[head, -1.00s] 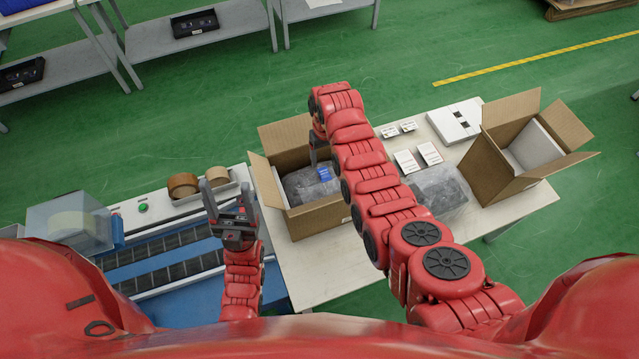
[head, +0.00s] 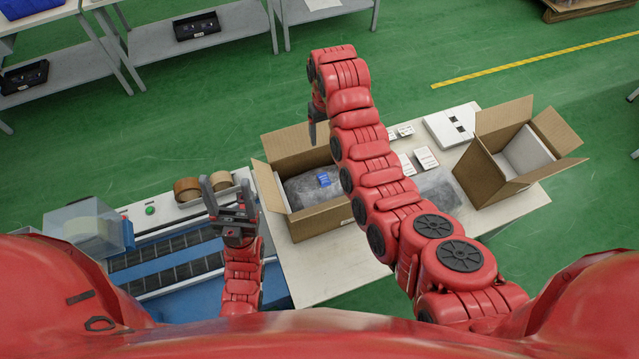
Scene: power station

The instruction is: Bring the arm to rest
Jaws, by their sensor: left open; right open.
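My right arm reaches from the lower right up over the table, bent at its top. My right gripper (head: 316,128) hangs down from that bend, above the back part of the left cardboard box (head: 268,190); it is apart from the things in the box and largely hidden by its own arm. A grey wrapped bundle (head: 300,192) with a blue label lies in that box. My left gripper (head: 228,192) points up, open and empty, over the front of the conveyor, left of the box.
A second open cardboard box (head: 482,172) stands at the table's right. A grey wrapped bundle (head: 436,188), white cards (head: 426,158) and a white device (head: 450,125) lie between the boxes. Tape rolls (head: 187,188) and a clear box (head: 84,222) stand by the conveyor (head: 165,251).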

